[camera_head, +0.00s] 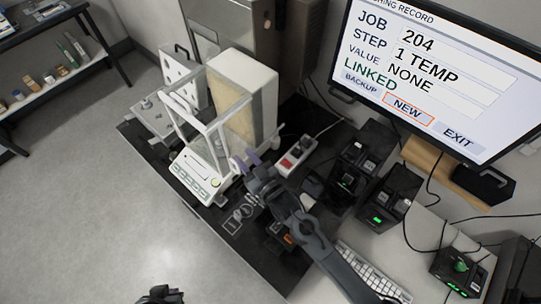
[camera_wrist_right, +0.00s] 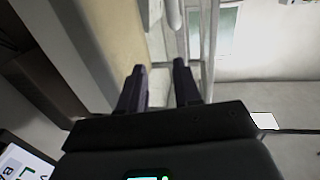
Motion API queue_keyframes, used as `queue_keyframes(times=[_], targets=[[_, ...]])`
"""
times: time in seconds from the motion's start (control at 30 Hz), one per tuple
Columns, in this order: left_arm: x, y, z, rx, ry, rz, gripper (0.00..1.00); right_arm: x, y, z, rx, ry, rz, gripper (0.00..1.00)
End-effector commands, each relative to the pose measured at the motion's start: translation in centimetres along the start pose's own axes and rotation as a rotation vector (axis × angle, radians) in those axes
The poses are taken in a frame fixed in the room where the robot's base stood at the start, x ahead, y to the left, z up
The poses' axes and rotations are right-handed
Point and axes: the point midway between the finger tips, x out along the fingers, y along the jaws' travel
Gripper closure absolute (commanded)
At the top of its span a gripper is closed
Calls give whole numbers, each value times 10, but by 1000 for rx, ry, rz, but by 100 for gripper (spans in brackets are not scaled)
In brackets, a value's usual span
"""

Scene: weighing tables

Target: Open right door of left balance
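The balance (camera_head: 240,90) is a white unit with a tall rear housing, a framed glass draft shield (camera_head: 205,125) and a front panel with a small display (camera_head: 192,175). My right gripper (camera_head: 243,163) is at the lower right side of the draft shield, close to the right door. In the right wrist view, its two dark fingers (camera_wrist_right: 158,85) are apart, with pale parts of the balance showing between and beyond them. I cannot tell whether they touch the door or its handle. My left gripper (camera_head: 160,295) is cut off at the bottom edge, away from the balance.
A white panel with holes (camera_head: 183,75) stands left of the balance on the dark table. A power strip (camera_head: 297,155), small dark devices (camera_head: 388,202) and a keyboard (camera_head: 372,270) lie to the right. A large monitor (camera_head: 440,75) hangs at upper right. The floor at left is clear.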

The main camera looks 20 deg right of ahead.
Motion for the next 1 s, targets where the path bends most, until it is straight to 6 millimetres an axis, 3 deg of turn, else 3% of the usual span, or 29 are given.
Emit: queue_keyframes(times=[0.2,0.4,0.97,1.0], targets=[[-3,-1,0,6,-1,-3,100,-34,24,-25,-3,0,0,67],[-4,-1,-1,5,-1,-3,100,-54,39,-40,-1,0,-1,67],[-4,2,-2,-7,0,7,100,-66,48,-49,0,0,0,67],[-4,2,-2,-7,0,7,100,-66,48,-49,0,-1,0,62]])
